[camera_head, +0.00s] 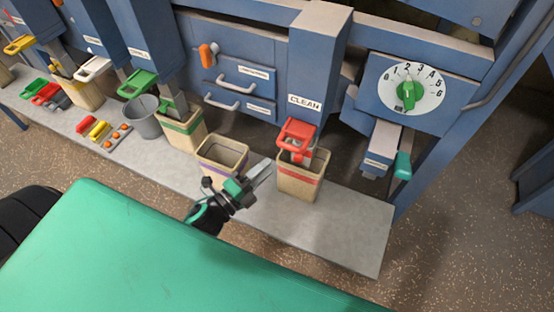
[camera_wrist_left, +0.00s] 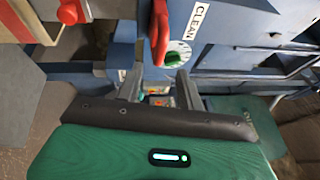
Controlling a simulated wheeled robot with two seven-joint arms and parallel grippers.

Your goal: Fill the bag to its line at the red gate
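The red gate (camera_head: 297,132) is a red handle under the blue chute marked CLEAN. Its handle also shows in the left wrist view (camera_wrist_left: 160,32), just beyond the fingers. A tan bag with a red line (camera_head: 301,180) stands upright on the shelf under this gate; the fill level inside cannot be made out. Its red-banded side appears at the upper left of the left wrist view (camera_wrist_left: 22,22). My left gripper (camera_head: 264,173) is left of the red-lined bag, apart from it. Its fingers are spread and empty in the left wrist view (camera_wrist_left: 158,92). My right gripper is not in view.
A purple-lined bag (camera_head: 222,152) stands just behind my left gripper. A green-lined bag (camera_head: 183,135), a grey bucket (camera_head: 143,118) and small colored items (camera_head: 100,130) are farther left. A dial (camera_head: 406,90) and teal handle (camera_head: 402,165) are at right. The shelf's right front (camera_head: 345,235) is bare.

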